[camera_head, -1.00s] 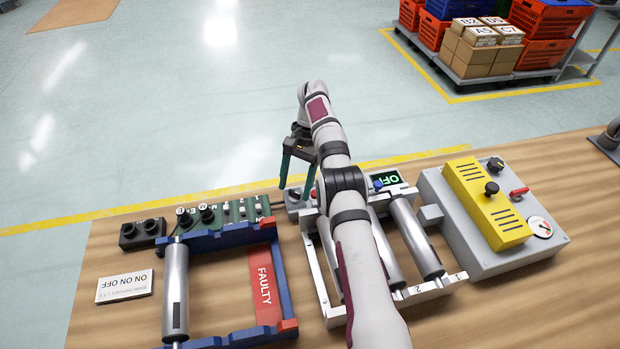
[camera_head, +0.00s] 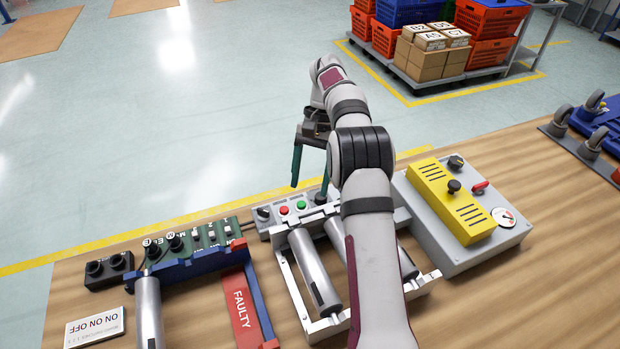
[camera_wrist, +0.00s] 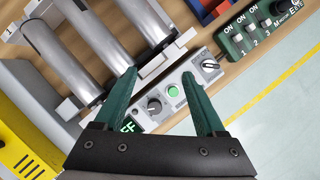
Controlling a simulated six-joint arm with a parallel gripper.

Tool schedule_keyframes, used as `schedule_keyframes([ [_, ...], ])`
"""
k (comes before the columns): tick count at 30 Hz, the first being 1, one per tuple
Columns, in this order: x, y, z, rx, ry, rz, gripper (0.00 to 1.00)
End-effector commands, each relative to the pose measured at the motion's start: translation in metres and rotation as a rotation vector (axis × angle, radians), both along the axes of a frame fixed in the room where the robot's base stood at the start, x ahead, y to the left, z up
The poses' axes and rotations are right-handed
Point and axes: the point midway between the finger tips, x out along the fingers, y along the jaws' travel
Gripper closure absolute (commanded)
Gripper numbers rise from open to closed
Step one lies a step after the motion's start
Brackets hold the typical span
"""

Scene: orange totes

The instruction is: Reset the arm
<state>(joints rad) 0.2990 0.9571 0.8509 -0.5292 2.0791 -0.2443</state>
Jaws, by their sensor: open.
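My arm reaches forward over the wooden bench. My gripper (camera_head: 308,178) has dark green fingers and is open and empty, above the back edge of the bench near a grey control strip (camera_head: 268,228). In the wrist view my gripper (camera_wrist: 160,76) has its fingers spread, with the strip seen between and below them. The strip bears a red button (camera_head: 284,210), a green button (camera_head: 301,205) and black knobs. Part of a lit display (camera_wrist: 128,126) shows in the wrist view; my arm hides it in the head view.
A white frame (camera_head: 292,292) with metal rollers stands under my arm. Left is a blue frame with a red FAULTY plate (camera_head: 240,308) and a green switch board (camera_head: 222,232). Right is a grey box with a yellow cover (camera_head: 450,200). Orange totes (camera_head: 492,52) stand far behind; the floor between is clear.

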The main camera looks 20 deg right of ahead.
Motion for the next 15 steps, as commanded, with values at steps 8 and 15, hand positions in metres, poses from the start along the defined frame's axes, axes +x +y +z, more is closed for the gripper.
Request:
schedule_keyframes([
  [8,-0.002,0.002,0.004,-0.001,-0.004,0.005,0.28],
  [15,-0.095,0.068,0.095,-0.043,-0.115,0.127,0.28],
])
